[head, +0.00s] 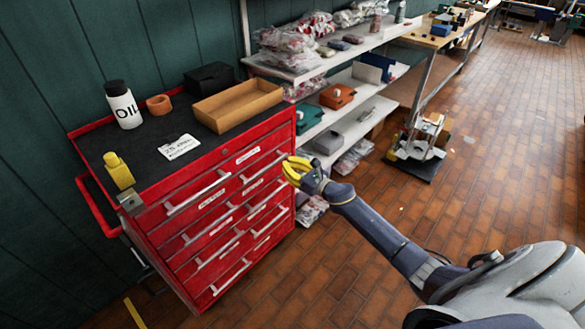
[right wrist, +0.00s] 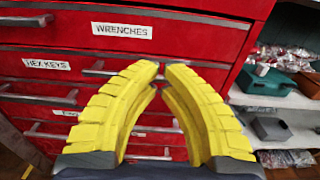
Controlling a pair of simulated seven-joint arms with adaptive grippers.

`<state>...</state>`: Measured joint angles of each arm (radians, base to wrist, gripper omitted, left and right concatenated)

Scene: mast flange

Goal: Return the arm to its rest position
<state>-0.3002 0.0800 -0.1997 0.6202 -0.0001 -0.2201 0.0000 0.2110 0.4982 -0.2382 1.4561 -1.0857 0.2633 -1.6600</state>
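My right gripper (head: 290,168) has yellow fingers and is in front of the red tool cabinet (head: 275,222), by the right end of the top right drawer handle (head: 264,167). In the right wrist view the ridged fingers (right wrist: 162,68) curve inward and their tips almost meet, with nothing seen held between them. The tips overlap the handle below the WRENCHES label (right wrist: 122,30); I cannot tell whether they touch it. The drawers look closed. My right arm reaches in from the lower right. My left gripper is not in view.
Loaded shelves (head: 372,113) stand behind. The brick floor (head: 490,170) at right is mostly clear.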

